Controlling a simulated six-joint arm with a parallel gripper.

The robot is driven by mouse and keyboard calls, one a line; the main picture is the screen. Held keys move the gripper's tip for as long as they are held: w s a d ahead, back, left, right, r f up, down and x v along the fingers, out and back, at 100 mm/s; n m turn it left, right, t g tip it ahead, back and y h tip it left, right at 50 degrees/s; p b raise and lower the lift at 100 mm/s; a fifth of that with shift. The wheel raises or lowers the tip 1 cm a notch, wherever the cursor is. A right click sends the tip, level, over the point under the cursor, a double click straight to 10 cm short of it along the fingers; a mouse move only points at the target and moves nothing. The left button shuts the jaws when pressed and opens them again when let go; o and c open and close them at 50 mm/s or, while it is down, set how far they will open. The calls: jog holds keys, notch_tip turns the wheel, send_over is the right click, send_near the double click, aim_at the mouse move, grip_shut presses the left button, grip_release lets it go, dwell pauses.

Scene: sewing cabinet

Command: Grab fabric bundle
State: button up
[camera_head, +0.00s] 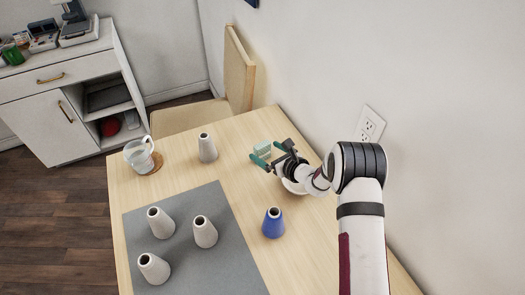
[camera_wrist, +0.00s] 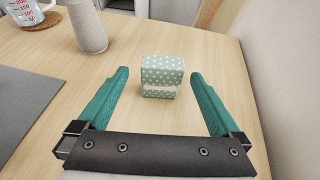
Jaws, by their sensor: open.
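The fabric bundle (camera_wrist: 162,76) is a small green block with white dots and a pale band, standing on the wooden table. In the head view the bundle (camera_head: 263,148) shows at the far right part of the table, partly behind my gripper. My gripper (camera_head: 268,162) has green fingers and is open and empty. In the wrist view the fingers of my gripper (camera_wrist: 162,76) point toward the bundle, one on each side and apart from it, with the bundle around the level of the fingertips.
A white cone (camera_head: 207,148) stands left of the bundle, and a glass measuring cup (camera_head: 139,155) sits farther left. A blue cone (camera_head: 273,223) stands nearer. Several white cones stand on the grey mat (camera_head: 225,265). A chair (camera_head: 238,75) and the wall are behind.

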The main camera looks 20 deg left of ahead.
aim_at(265, 151)
jog(key=x, duration=0.4)
jog(key=shift+w+f, duration=0.15)
jog(key=shift+f, duration=0.1)
jog(key=c, duration=1.3)
